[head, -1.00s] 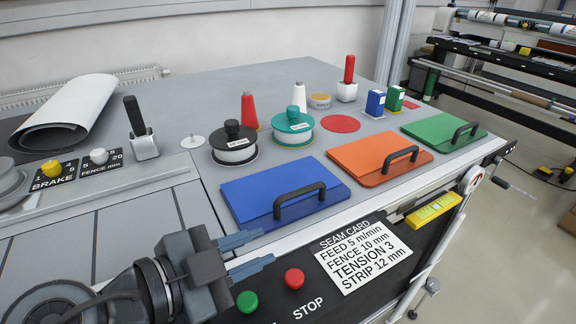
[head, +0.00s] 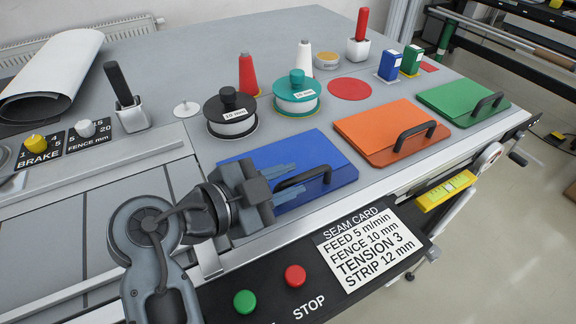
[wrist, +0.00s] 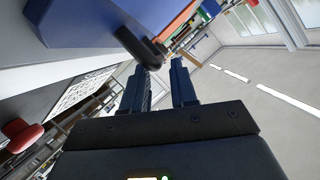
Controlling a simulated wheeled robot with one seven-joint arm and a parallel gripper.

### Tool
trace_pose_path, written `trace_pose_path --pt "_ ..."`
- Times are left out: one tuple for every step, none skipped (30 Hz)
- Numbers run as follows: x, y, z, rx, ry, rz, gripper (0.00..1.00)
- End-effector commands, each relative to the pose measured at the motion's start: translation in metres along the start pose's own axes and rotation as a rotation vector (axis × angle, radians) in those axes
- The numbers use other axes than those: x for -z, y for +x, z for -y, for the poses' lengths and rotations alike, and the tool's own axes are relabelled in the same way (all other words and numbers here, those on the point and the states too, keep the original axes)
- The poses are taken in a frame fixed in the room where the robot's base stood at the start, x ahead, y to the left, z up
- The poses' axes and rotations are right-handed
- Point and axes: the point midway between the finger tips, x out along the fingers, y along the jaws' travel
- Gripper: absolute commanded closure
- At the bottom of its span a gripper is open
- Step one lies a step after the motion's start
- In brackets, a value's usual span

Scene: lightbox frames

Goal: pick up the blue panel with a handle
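The blue panel (head: 322,150) lies flat on the bench, with a black bar handle (head: 310,176) along its front side. My gripper (head: 285,182) is at the left end of the handle, over the panel's front part, and hides some of the panel's front left. In the wrist view the two blue-grey fingers (wrist: 160,72) are apart with nothing between them. The dark handle (wrist: 141,45) shows just beyond the fingertips, with the blue panel (wrist: 85,18) at upper left. I cannot tell whether a finger touches the handle.
An orange panel (head: 375,128) and a green panel (head: 450,102), each with a handle, lie to the right. Two spools, black-topped (head: 229,120) and teal-topped (head: 296,100), stand behind the blue panel. A dark front strip carries green (head: 245,302) and red (head: 295,276) buttons.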

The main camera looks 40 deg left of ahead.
Motion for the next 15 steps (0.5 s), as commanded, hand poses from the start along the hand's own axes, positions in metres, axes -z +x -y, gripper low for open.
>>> trace_pose_path --pt "0.001 0.004 0.000 -0.003 -0.001 0.000 0.73" --pt "0.001 0.008 0.000 -0.003 -0.001 0.000 0.73" --pt "0.001 0.014 0.000 -0.003 -0.002 0.000 0.73" --pt "0.000 0.018 0.000 -0.004 -0.003 0.000 0.73" --pt "0.000 0.023 0.000 -0.003 -0.002 0.000 0.73" --pt "-0.001 0.029 -0.001 -0.003 -0.002 0.000 0.73" --pt "-0.001 0.033 -0.001 -0.003 -0.001 0.000 0.73" --pt "-0.002 0.037 -0.001 -0.003 -0.001 -0.001 0.73" --pt "-0.002 0.041 -0.002 -0.002 -0.002 0.000 0.73" --pt "-0.002 0.043 -0.002 -0.002 -0.002 0.000 0.73" --pt "-0.003 0.045 -0.002 -0.002 -0.002 0.000 0.73" --pt "-0.003 0.047 -0.002 -0.002 -0.001 0.000 0.73" --pt "-0.003 0.048 -0.002 -0.002 -0.001 0.000 0.73" --pt "-0.003 0.049 -0.003 -0.001 -0.001 0.000 0.73" --pt "-0.003 0.049 -0.003 -0.001 -0.001 0.000 0.73"
